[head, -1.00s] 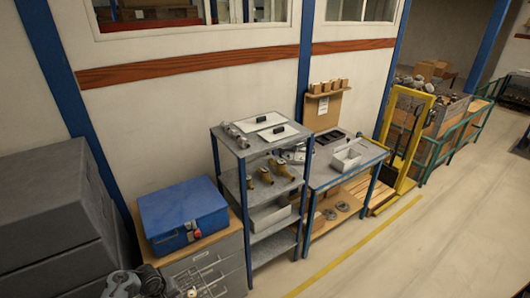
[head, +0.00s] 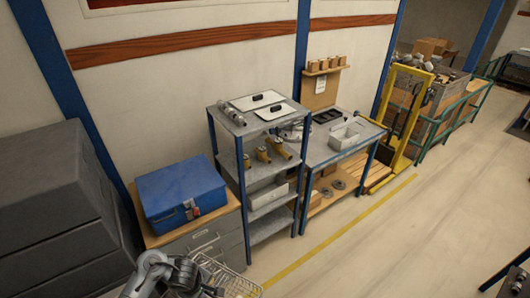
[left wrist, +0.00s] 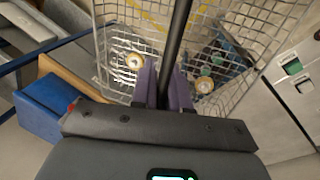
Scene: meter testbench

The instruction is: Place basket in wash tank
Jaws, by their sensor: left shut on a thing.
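My left gripper (left wrist: 165,85) is shut on the dark handle of a wire basket (left wrist: 108,48) in the left wrist view. Several small round fittings with pale and brass ends lie inside the basket. In the head view my left gripper (head: 183,278) and the basket (head: 235,283) show at the bottom edge, partly cut off, in front of the drawer cabinet. A closed blue lidded box (head: 182,190) stands on that cabinet, behind the gripper. I cannot tell whether it is the wash tank. My right gripper is not in view.
A drawer cabinet (head: 215,238) stands under the blue box. A grey shelf rack (head: 270,225) with brass parts and lidded trays is to its right, then a workbench (head: 362,140). Large dark grey blocks (head: 50,200) fill the left.

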